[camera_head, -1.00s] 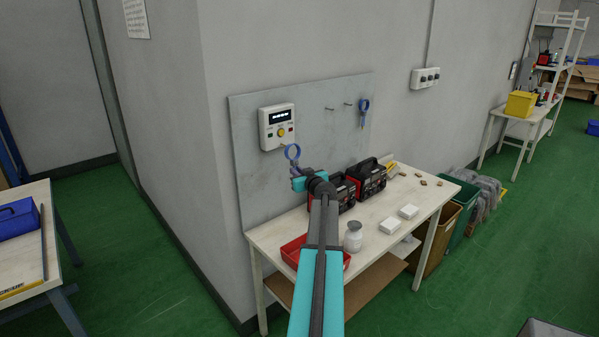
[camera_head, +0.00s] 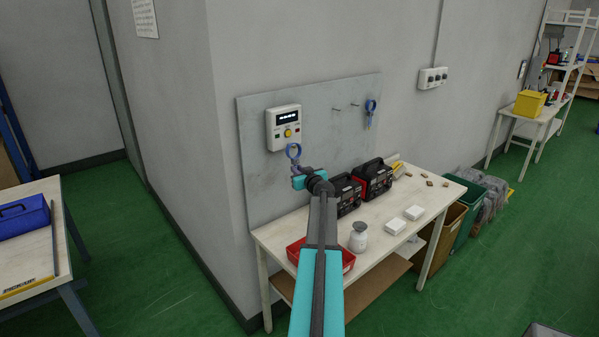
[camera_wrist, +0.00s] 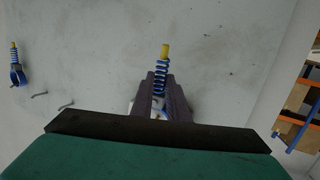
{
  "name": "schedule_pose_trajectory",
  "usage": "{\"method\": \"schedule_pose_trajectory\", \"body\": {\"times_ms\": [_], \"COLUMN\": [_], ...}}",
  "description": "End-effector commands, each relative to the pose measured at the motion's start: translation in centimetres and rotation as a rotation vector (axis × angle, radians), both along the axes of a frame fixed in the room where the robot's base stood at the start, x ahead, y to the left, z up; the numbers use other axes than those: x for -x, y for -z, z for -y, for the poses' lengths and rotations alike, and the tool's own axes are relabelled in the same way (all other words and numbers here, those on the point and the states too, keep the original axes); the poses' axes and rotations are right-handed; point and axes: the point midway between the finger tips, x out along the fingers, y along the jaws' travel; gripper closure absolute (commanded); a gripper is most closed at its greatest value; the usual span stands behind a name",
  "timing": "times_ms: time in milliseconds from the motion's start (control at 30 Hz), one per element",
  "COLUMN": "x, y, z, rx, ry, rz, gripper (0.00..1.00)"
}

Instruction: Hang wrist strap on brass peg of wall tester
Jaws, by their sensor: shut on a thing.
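The wall tester (camera_head: 284,128) is a white box with a dark display and a yellow round spot, on the grey wall panel. I cannot make out its brass peg for certain. My gripper (camera_head: 298,172) is shut on the wrist strap (camera_head: 293,151), just below the tester. The strap's blue loop stands up from the jaws and overlaps the tester's lower edge in the head view; I cannot tell whether they touch. In the wrist view the strap's blue coil with a yellow end (camera_wrist: 162,75) shows between the dark fingers (camera_wrist: 160,92).
Another blue strap (camera_head: 371,108) hangs on the panel (camera_head: 330,135), right of two bare pegs (camera_head: 345,107). The table (camera_head: 410,238) below holds two black-and-red devices (camera_head: 372,179), a red tray (camera_head: 347,262), a white jar (camera_head: 358,237) and white boxes.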

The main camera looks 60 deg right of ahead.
Motion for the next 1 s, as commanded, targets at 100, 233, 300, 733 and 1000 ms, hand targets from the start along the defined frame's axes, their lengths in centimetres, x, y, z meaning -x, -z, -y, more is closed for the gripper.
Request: {"method": "schedule_pose_trajectory", "body": {"times_ms": [100,233,300,733,1000], "x": [-0.25,-0.48,-0.61,-0.87,-0.91], "y": [0.37,0.53,0.61,0.8,0.8], "z": [0.1,0.18,0.22,0.31,0.33], "rx": [0.0,0.001,0.001,0.001,0.001], "ry": [0.0,0.0,0.0,0.0,0.001], "rz": [0.0,0.001,0.001,0.001,-0.001], "gripper": [1.0,1.0,1.0,1.0,1.0]}}
